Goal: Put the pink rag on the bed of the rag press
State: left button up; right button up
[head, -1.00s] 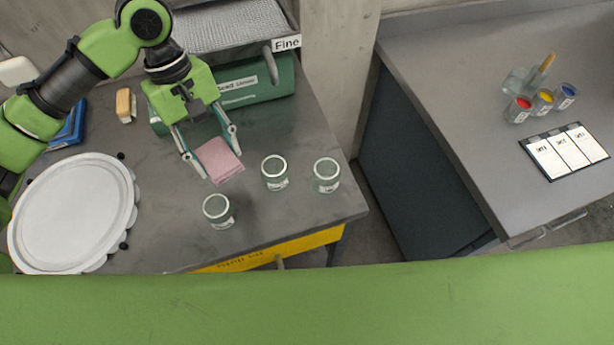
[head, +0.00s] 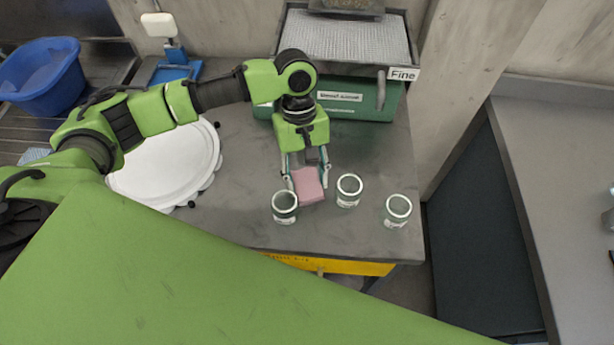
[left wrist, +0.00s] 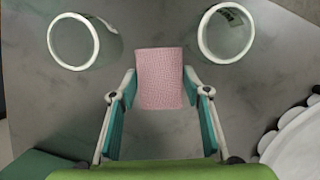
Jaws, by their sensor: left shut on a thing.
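The pink rag (head: 308,186) is a small folded block. It is between the fingers of my left gripper (head: 307,182), which is shut on it, just beyond the glass jars. The left wrist view shows the rag (left wrist: 160,78) held between both fingertips (left wrist: 159,90). Whether the rag touches the table is hard to tell. A blue device (head: 175,70) with a white pad (head: 158,24) stands at the back left of the table, partly behind my left arm; it may be the rag press, but I see no label. My right gripper is not in view.
Several lidless-looking jars, left (head: 285,207), middle (head: 349,190) and right (head: 398,210), stand close to the rag. A white round lid or plate (head: 165,165) lies left. A blue tub (head: 45,75) is far left.

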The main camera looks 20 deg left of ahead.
pick_arm(q)
jog(key=shift+d, duration=0.1)
jog(key=o, duration=1)
jog(key=shift+f, duration=0.1)
